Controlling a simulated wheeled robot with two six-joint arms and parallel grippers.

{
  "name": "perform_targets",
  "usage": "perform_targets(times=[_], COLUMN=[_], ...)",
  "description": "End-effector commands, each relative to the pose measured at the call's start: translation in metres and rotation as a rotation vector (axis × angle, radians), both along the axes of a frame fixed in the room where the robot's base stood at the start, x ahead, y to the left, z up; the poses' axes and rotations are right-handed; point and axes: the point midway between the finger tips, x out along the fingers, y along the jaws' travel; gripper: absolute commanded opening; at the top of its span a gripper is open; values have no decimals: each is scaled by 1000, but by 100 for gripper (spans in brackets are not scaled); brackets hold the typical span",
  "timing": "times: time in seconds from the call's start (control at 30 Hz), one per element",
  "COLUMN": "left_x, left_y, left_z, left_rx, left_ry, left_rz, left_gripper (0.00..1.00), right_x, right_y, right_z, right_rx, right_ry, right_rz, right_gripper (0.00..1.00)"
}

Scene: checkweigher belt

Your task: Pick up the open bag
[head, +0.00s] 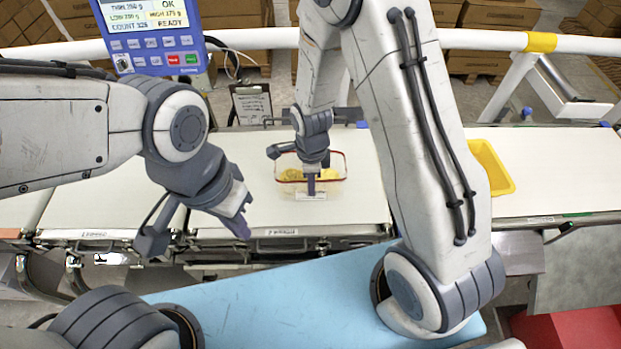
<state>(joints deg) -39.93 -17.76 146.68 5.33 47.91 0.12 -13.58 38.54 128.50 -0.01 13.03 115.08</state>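The open bag (292,175) stands on the white belt near the middle of the head view. It is see-through, with a red rim around its open top, yellow contents and a pale label low on its near side. My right gripper (310,188) points down at the bag, with its fingers in front of the near wall and covering part of the rim. Whether the fingers pinch the bag cannot be told. My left gripper (241,226) hangs over the belt's near edge, left of the bag and apart from it. Its finger gap is not clear.
A yellow tray (490,167) lies on the belt at right, partly behind my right arm. A blue weigher display (150,40) reading OK stands at the back left. A clipboard (252,104) and white rail (480,40) are behind the belt. A light blue surface (290,300) lies in front.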

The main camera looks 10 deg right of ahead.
Motion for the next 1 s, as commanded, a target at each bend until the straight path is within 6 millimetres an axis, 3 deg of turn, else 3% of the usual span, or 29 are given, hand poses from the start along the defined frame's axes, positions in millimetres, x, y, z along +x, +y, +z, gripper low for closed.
perform_targets(times=[0.23, 0.3, 1.0], left_x=[0, 0, 0], left_y=[0, 0, 0], left_z=[0, 0, 0], left_rx=[0, 0, 0], left_ry=[0, 0, 0], left_rz=[0, 0, 0], left_gripper=[0, 0, 0], right_x=[1, 0, 1], right_y=[0, 0, 0], right_z=[-2, -2, -1], right_rx=[1, 1, 1], right_ry=[-2, -2, -2], right_rz=[0, 0, 0], right_gripper=[19, 0, 0])
